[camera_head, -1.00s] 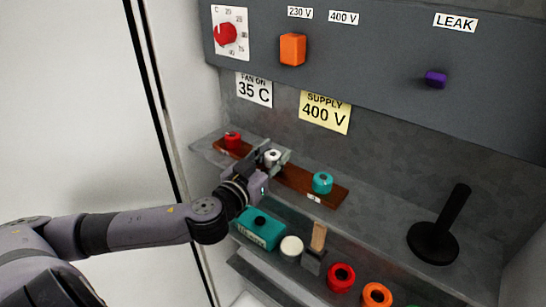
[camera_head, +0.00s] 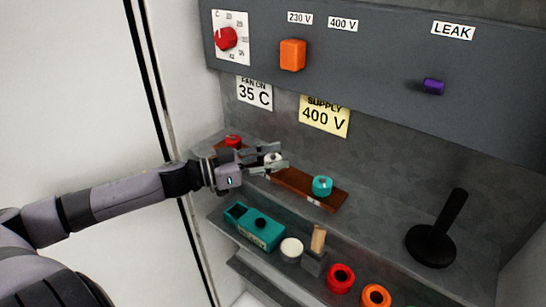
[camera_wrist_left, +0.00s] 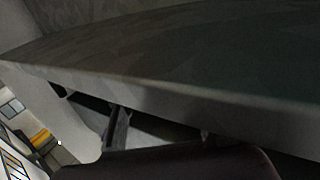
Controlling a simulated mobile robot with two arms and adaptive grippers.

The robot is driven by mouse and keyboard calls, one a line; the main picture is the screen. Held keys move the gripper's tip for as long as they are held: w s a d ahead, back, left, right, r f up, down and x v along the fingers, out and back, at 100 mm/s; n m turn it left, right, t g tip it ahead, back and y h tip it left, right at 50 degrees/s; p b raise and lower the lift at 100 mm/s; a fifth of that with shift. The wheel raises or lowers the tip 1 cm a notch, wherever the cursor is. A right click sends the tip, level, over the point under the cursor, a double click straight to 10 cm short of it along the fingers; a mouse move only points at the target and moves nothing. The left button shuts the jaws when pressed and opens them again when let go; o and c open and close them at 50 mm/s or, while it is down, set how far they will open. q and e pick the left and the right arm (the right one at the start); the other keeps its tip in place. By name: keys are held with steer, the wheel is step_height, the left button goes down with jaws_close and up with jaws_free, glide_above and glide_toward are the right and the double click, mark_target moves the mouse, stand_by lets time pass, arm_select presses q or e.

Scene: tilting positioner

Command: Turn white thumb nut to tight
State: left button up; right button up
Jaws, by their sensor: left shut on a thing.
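The white thumb nut (camera_head: 273,157) sits on the brown strip (camera_head: 292,181) on the upper shelf, between a red nut (camera_head: 233,141) and a teal nut (camera_head: 322,186). My left gripper (camera_head: 273,161) reaches in from the left and is shut on the white nut, its fingers on either side and partly hiding it. In the left wrist view, dark surfaces fill most of the picture and I cannot make out the nut. My right gripper is not in view.
A grey panel above carries a red dial (camera_head: 226,38), an orange switch (camera_head: 292,54) and a purple knob (camera_head: 433,86). A black post (camera_head: 445,230) stands at right. The lower shelf holds a teal box (camera_head: 262,232), a white disc (camera_head: 291,249) and red and orange rings.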

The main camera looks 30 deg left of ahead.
arm_select(q)
steer(key=shift+m+g+h, duration=0.4)
steer(key=shift+h, duration=0.1)
steer(key=o, duration=1.2)
steer(key=shift+v, duration=6)
steer(key=shift+w, duration=0.1)
